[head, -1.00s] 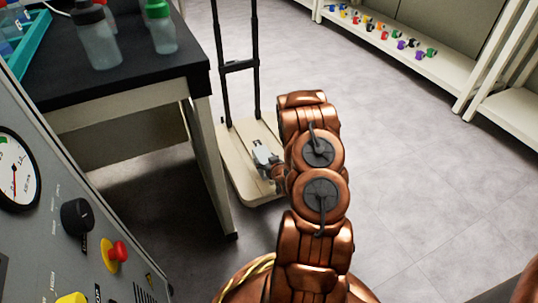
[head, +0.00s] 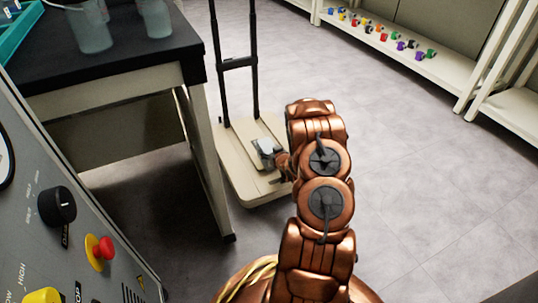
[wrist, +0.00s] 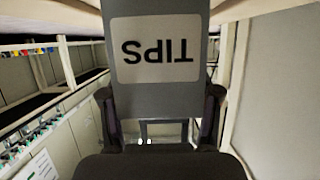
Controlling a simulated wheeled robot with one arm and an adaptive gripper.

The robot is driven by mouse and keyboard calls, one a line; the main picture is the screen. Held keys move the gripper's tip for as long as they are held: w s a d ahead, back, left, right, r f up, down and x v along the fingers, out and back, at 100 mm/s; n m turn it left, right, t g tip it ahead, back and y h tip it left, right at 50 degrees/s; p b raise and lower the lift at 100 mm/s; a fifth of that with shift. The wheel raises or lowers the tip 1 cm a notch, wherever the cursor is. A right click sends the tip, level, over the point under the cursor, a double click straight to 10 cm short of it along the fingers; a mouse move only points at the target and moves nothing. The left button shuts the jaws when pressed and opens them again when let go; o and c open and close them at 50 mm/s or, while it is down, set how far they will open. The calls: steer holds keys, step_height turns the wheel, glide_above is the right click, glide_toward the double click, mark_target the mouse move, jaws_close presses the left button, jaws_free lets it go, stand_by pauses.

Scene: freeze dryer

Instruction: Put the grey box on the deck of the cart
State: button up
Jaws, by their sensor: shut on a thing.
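A grey box (wrist: 158,92) with a white label reading TIPS, upside down in the picture, fills the middle of the wrist view. My gripper (wrist: 160,108) is shut on it, with a dark finger along each side. In the head view the box (head: 265,147) is small and partly hidden by my gripper (head: 270,156). The cream cart (head: 240,187) has a flat deck and a tall black handle. The box appears over the deck in the head view; whether it touches the deck I cannot tell.
A black-topped table (head: 130,65) with bottles stands left of the cart, its leg close to the deck. A grey control panel (head: 75,230) is at the lower left. A low shelf (head: 400,55) with coloured items is at the back right. The floor to the right is clear.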

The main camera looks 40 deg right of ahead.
steer(key=shift+f, duration=0.1)
steer(key=o, duration=1.3)
steer(key=shift+o, duration=0.2)
steer(key=shift+w, duration=0.1)
